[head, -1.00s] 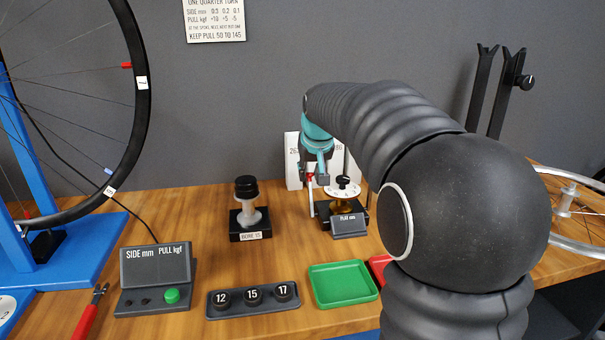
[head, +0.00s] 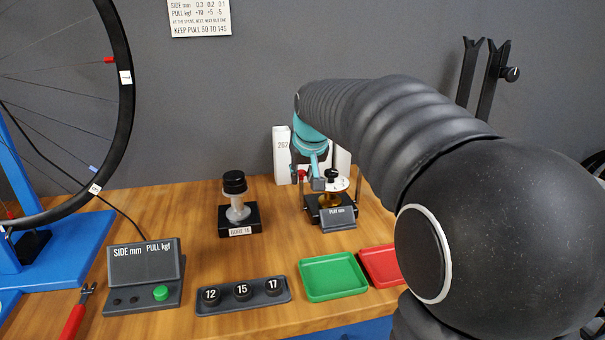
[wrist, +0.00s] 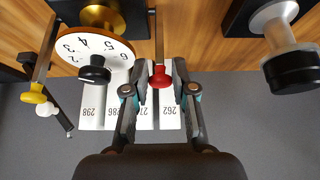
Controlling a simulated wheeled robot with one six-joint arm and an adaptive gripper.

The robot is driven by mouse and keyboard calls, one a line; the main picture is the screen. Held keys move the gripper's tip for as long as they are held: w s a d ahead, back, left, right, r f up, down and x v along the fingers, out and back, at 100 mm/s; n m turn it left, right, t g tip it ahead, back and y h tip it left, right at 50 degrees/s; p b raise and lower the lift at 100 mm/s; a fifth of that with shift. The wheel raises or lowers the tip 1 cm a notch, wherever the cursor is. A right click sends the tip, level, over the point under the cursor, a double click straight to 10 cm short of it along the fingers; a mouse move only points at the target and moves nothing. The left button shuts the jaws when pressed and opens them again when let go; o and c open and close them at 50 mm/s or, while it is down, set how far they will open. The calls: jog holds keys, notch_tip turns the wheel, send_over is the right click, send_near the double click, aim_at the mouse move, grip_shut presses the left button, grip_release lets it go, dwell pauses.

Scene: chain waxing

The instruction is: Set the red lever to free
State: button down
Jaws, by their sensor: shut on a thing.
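The red lever's knob (wrist: 161,77) sits between the two fingertips of my gripper (wrist: 161,86) in the wrist view, with its thin stem running toward the top of the picture. My gripper is shut on the knob. In the head view, the red knob (head: 302,174) shows at the left side of my gripper (head: 317,180), beside the gauge stand marked PLAY mm (head: 338,219). The lever's lower part is hard to make out there. The stand's white numbered dial (wrist: 92,48) with a black knob is left of the lever in the wrist view. No "free" marking is readable.
A yellow-tipped lever (wrist: 34,96) stands beyond the dial. Green (head: 334,297) and red (head: 378,268) trays lie in front. Bare wood separates the hub and stand.

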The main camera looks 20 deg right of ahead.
jog(key=shift+s+f, duration=0.15)
jog(key=shift+f, duration=0.2)
jog(key=c, duration=0.9)
grip_release()
jog(key=shift+c, duration=0.2)
jog(key=shift+r, duration=0.15)
jog(key=shift+r, duration=0.1)
jog(key=shift+s+r, duration=0.15)
jog(key=shift+r, duration=0.15)
jog(key=v, duration=1.1)
